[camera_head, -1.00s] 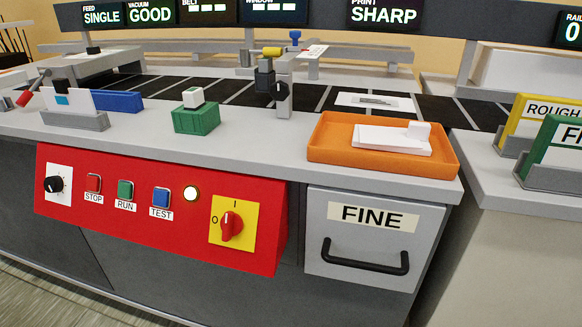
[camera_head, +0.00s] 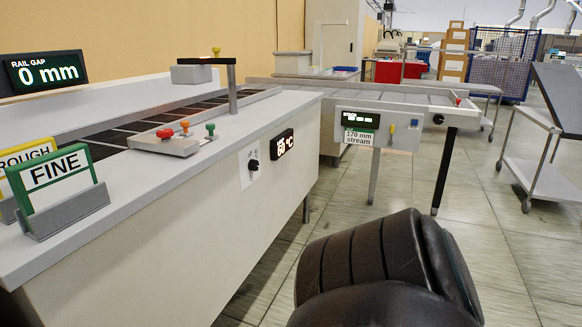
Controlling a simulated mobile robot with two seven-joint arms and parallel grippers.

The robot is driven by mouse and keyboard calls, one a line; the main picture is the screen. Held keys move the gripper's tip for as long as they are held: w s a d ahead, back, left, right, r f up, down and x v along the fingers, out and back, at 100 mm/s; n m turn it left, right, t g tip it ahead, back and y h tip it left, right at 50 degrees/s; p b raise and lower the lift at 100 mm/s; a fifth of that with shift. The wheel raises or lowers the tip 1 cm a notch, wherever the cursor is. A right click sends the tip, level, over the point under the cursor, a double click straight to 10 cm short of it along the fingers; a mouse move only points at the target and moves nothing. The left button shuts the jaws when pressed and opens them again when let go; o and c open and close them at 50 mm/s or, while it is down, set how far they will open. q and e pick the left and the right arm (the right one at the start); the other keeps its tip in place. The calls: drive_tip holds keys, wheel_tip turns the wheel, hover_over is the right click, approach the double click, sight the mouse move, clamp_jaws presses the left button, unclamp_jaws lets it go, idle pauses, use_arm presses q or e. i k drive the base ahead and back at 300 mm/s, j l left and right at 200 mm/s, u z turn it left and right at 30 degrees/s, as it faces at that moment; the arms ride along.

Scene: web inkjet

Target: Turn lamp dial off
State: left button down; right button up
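A black dial (camera_head: 253,165) sits on a white plate on the side of the long white cabinet (camera_head: 190,205). Its small markings are too small to read, so I cannot tell its setting or whether it is the lamp dial. A dark display (camera_head: 284,145) with lit white characters is just right of it. A black link of my own arm fills the lower right, well apart from the dial. Neither gripper is in view.
A green FINE card (camera_head: 55,172) stands in a grey holder at the cabinet's left end. A grey block with red and green knobs (camera_head: 175,140) lies on top. A conveyor table (camera_head: 400,97) stands behind. Open tiled floor (camera_head: 400,215) lies right, with a metal trolley (camera_head: 540,180) beyond.

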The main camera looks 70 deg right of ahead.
sight(253, 165)
drive_tip(key=z, duration=2.1)
drive_tip(key=i+l+u, duration=0.15)
drive_tip(key=u, duration=0.8)
drive_tip(key=i+l+u, duration=0.15)
drive_tip(key=l+u, duration=0.55)
drive_tip(key=i+l+u, duration=0.1)
drive_tip(key=l, duration=0.65)
drive_tip(key=i+l, duration=0.1)
drive_tip(key=l, duration=0.65)
drive_tip(key=u, duration=0.05)
